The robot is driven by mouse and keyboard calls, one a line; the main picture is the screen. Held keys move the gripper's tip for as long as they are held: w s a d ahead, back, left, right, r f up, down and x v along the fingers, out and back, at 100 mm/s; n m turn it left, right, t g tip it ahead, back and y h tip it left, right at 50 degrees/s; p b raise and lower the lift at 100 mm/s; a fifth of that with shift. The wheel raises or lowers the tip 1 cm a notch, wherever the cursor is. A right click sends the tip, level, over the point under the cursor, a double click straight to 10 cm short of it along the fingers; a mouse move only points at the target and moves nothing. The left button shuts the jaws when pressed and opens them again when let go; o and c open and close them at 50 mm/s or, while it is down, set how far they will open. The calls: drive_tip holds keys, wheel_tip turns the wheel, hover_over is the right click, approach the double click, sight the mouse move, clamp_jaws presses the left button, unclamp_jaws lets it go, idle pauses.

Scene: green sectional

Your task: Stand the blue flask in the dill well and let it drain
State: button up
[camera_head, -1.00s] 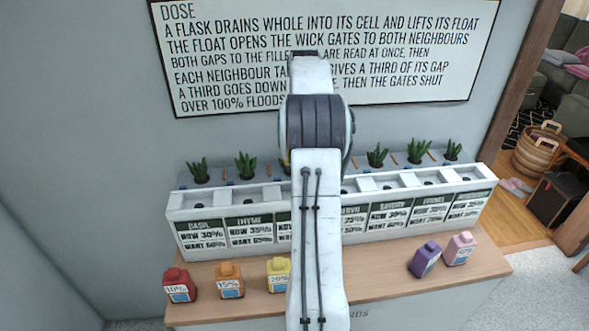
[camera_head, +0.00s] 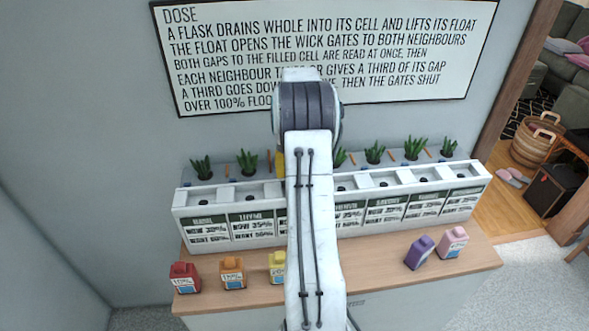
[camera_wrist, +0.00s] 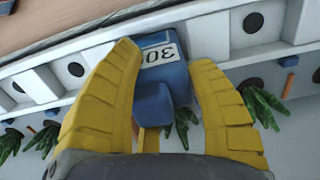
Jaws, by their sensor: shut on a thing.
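The blue flask (camera_wrist: 163,78) shows in the wrist view with a white label reading 30, upside down. My gripper (camera_wrist: 166,57) has its yellow fingers on both sides of the flask and is shut on it. The flask overlaps the white row of wells; whether it hangs above a well or stands in one, I cannot tell. In the head view my arm hides the flask and most of the gripper. The white well row (camera_head: 330,231) has a label under each well, now too blurred to read surely. I cannot pick out the dill well.
On the wooden counter (camera_head: 355,262) stand red (camera_head: 184,277), orange (camera_head: 232,272), yellow (camera_head: 278,268), purple (camera_head: 419,253) and pink (camera_head: 452,243) flasks. Small green plants (camera_head: 375,152) line the back of the row. A lettered board (camera_head: 420,50) hangs on the wall behind.

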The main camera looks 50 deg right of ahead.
drive_tip(key=shift+f, duration=0.1)
drive_tip(key=o, duration=0.8)
drive_tip(key=shift+f, duration=0.1)
drive_tip(key=o, duration=0.4)
wheel_tip(320, 180, up, 5)
drive_tip(key=shift+r+b, duration=0.1)
drive_tip(key=shift+b, duration=0.4)
drive_tip(key=shift+r+b, duration=0.25)
drive_tip(key=shift+b, duration=0.4)
drive_tip(key=shift+r+b, duration=1.1)
drive_tip(key=shift+r, duration=2.2)
